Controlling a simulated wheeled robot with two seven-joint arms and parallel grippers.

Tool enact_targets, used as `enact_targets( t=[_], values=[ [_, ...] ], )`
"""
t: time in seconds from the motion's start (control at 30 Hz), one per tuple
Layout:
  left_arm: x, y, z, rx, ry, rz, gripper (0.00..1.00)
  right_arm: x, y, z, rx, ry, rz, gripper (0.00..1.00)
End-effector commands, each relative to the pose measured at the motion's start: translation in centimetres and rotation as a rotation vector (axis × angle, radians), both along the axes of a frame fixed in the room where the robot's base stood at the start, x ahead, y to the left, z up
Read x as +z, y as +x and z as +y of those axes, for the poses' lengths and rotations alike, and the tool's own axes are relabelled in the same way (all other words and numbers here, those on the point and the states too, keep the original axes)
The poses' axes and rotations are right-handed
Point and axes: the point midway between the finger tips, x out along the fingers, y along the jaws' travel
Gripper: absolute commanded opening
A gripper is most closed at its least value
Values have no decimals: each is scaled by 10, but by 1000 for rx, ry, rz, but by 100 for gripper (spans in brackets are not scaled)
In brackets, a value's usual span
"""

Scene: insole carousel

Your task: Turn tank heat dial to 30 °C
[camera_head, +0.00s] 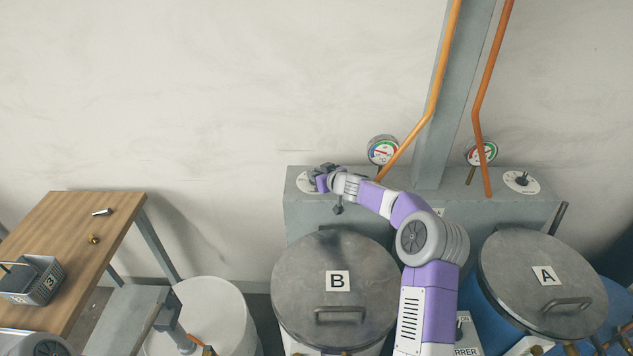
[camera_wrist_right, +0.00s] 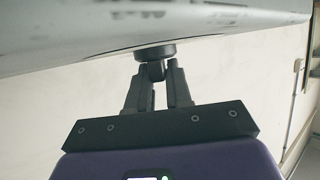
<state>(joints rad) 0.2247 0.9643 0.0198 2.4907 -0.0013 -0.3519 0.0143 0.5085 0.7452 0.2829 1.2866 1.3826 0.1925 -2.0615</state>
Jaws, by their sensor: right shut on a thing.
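The heat dial behind tank B has a round white plate (camera_head: 303,186), mostly hidden by my right gripper (camera_head: 317,176). In the right wrist view, a dark round knob (camera_wrist_right: 155,52) sits under a pale surface, and my right gripper (camera_wrist_right: 157,80) is shut on its narrow grip. The dial's marks and pointer cannot be read. A second dial (camera_head: 521,181), with a white plate and black knob, stands uncovered behind tank A. My left gripper is not in view.
Lidded tanks B (camera_head: 345,285) and A (camera_head: 550,260) stand before the grey housing (camera_head: 400,185). Two gauges (camera_head: 383,150) (camera_head: 481,152) and orange pipes (camera_head: 444,60) rise behind. A wooden table (camera_head: 65,225) with a grey basket (camera_head: 45,285) is at left.

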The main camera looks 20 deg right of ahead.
Motion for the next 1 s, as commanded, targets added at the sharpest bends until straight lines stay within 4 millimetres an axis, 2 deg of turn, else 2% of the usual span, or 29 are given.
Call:
enact_targets(
  t=[0.03, 0.2, 0.47, 0.67, 1.0],
  values=[
    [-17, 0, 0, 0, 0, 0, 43, -8, -1, 0, -20, -2, 1, 0],
    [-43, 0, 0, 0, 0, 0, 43, -9, -1, 1, -96, 0, 3, 0],
    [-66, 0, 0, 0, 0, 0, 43, -5, 0, 4, -223, -5, 2, 0],
    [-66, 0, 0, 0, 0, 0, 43, -3, 0, 5, -336, -4, 5, 0],
    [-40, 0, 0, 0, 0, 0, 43, -1, 0, 5, -522, -2, 8, 0]
  ],
)
